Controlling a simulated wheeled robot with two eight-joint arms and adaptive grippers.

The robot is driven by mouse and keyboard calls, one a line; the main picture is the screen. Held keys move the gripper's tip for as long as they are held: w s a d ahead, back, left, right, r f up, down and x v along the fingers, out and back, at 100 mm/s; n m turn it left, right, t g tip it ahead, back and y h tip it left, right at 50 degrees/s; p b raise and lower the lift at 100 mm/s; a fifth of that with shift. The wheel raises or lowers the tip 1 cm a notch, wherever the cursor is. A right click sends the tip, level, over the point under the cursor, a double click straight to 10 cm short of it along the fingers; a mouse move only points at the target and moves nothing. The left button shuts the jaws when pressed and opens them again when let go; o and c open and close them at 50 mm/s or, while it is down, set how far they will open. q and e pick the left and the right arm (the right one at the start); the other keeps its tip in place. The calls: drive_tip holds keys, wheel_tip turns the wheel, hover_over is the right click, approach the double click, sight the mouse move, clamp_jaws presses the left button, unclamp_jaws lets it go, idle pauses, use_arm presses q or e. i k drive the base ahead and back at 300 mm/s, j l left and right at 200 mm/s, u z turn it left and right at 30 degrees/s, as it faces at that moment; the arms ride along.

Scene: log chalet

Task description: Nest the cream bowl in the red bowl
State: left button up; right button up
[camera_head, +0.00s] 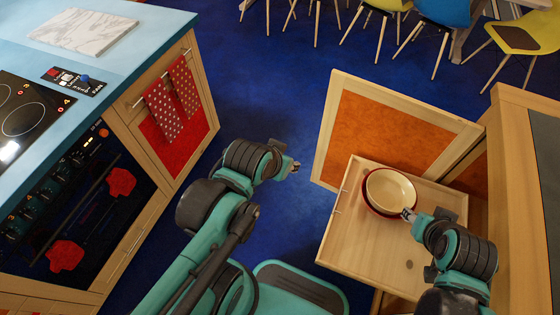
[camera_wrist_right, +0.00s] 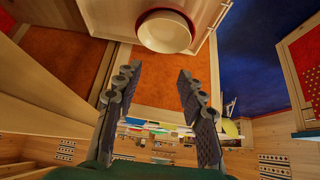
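The cream bowl (camera_head: 391,191) sits inside the red bowl (camera_head: 369,206), whose rim shows around it, mostly at the left and below. Both stand in the pulled-out wooden drawer (camera_head: 360,245). The cream bowl (camera_wrist_right: 165,33) and red bowl (camera_wrist_right: 160,14) also show in the right wrist view, beyond the fingertips. My right gripper (camera_head: 408,214) is by the bowls' lower right edge; in the wrist view (camera_wrist_right: 155,78) its fingers are wide apart with nothing between them. My left gripper (camera_head: 294,167) is over the floor left of the drawer; its fingers are too small to judge.
An open cabinet door (camera_head: 385,130) with an orange panel stands behind the drawer. A wooden cabinet (camera_head: 520,190) is at the right. A kitchen counter (camera_head: 125,60) with hob and oven is at the left. Blue floor (camera_head: 270,95) lies clear between them; chairs stand at the back.

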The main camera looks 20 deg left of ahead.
sight(388, 191)
drive_tip(key=k+j+z, duration=0.2)
drive_tip(key=j, duration=0.2)
drive_tip(key=j+z, duration=0.2)
drive_tip(key=j, duration=0.25)
drive_tip(key=k+j+z, duration=0.2)
drive_tip(key=j, duration=0.15)
drive_tip(key=z, duration=1.6)
